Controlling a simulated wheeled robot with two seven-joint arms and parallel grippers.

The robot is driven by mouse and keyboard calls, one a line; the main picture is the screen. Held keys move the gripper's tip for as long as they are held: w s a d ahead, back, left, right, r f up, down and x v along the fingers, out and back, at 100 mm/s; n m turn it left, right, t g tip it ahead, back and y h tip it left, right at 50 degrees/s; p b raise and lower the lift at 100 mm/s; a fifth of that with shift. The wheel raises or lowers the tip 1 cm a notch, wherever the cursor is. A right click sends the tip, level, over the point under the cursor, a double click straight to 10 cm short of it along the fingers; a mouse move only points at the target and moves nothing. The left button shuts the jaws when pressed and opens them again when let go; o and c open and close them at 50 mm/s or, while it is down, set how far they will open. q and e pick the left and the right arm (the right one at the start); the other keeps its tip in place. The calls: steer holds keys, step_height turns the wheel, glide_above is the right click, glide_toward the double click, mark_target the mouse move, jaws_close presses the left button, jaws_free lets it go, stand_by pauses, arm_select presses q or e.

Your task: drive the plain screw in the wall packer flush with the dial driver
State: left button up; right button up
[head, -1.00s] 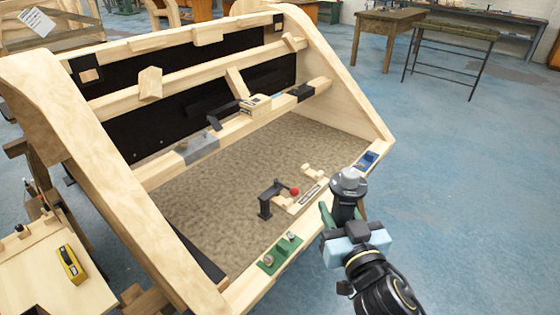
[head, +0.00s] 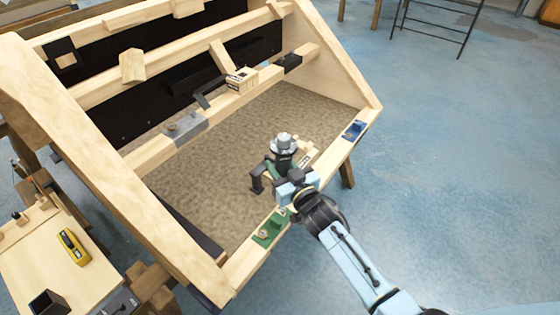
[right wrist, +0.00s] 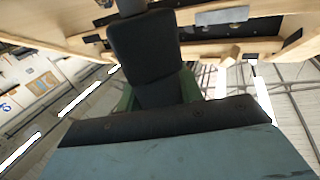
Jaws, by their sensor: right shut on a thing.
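My right gripper (head: 284,168) is shut on the dial driver (head: 284,142), a dark upright body with a grey dial on top. The driver stands over the near rail of the wooden frame; its lower end is hidden. In the right wrist view the driver's dark body (right wrist: 145,55) sits between green fingers. I cannot tell for sure which piece is the wall packer. A grey block (head: 186,128) with a small screw-like knob is on the middle rail. A green block (head: 270,228) with small round fittings is on the near rail. My left gripper is out of view.
A black clamp (head: 257,178) stands left of the driver, partly hidden. A blue block (head: 354,130) sits farther along the near rail. A cream labelled box (head: 241,78) is on the middle rail. A yellow tool (head: 73,246) lies on the left side table.

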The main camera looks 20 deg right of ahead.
steer(key=shift+w+r, duration=0.1)
step_height(320, 180, down, 6)
steer(key=b, duration=0.4)
steer(key=shift+b, duration=0.35)
steer(key=shift+f, duration=0.25)
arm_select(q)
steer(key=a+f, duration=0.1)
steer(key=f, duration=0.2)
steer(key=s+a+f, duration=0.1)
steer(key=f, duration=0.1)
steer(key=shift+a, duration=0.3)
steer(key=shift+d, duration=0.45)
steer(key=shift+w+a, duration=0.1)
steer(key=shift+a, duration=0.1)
arm_select(e)
steer(key=shift+f, duration=0.25)
stand_by(0.5)
